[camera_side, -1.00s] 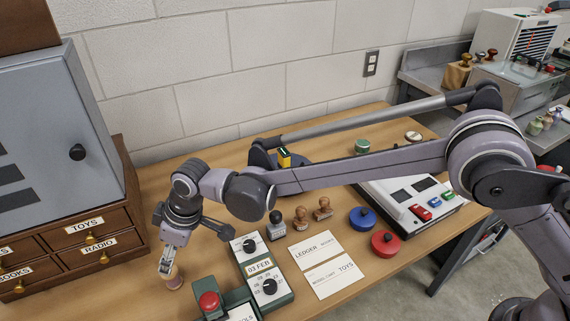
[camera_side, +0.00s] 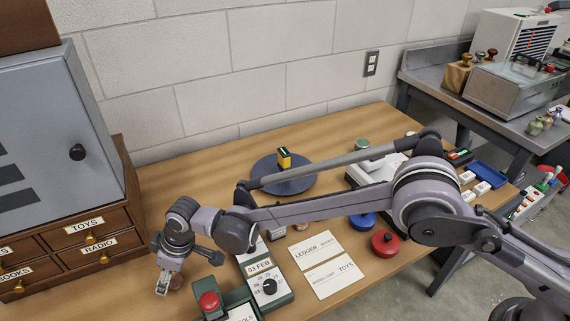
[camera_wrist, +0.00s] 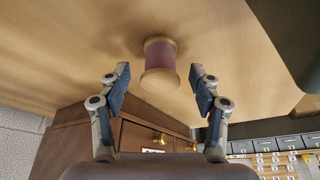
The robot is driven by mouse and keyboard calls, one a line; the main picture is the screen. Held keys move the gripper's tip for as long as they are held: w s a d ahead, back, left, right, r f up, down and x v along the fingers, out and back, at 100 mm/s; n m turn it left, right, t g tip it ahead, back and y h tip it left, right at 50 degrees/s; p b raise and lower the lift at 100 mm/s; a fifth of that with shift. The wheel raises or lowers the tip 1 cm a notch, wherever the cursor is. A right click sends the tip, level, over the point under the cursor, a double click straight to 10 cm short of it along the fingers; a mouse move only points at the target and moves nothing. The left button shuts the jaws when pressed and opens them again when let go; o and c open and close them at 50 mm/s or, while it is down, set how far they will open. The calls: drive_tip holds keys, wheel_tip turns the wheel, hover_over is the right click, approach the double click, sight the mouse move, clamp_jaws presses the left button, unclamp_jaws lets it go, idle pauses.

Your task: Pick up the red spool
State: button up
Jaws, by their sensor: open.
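The red spool (camera_wrist: 161,56) has dull red thread between two pale wooden flanges. It stands on the wooden table in the wrist view, ahead of the fingers and roughly centred across the gap. In the side view the spool (camera_side: 176,283) is partly hidden behind my gripper (camera_side: 163,284), at the table's front left. In the wrist view my gripper (camera_wrist: 160,84) is open, with one finger toward each side of the spool and nothing held. I cannot tell whether a finger touches it.
A wooden drawer cabinet (camera_side: 92,245) stands close at left. To the right are a green box with a red button (camera_side: 208,301), a dial box (camera_side: 268,287), white cards (camera_side: 326,264) and a red disc with a black knob (camera_side: 385,243). A dark turntable (camera_side: 284,182) stands behind.

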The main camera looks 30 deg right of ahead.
drive_tip(key=c, duration=1.2)
drive_tip(key=shift+o, duration=0.2)
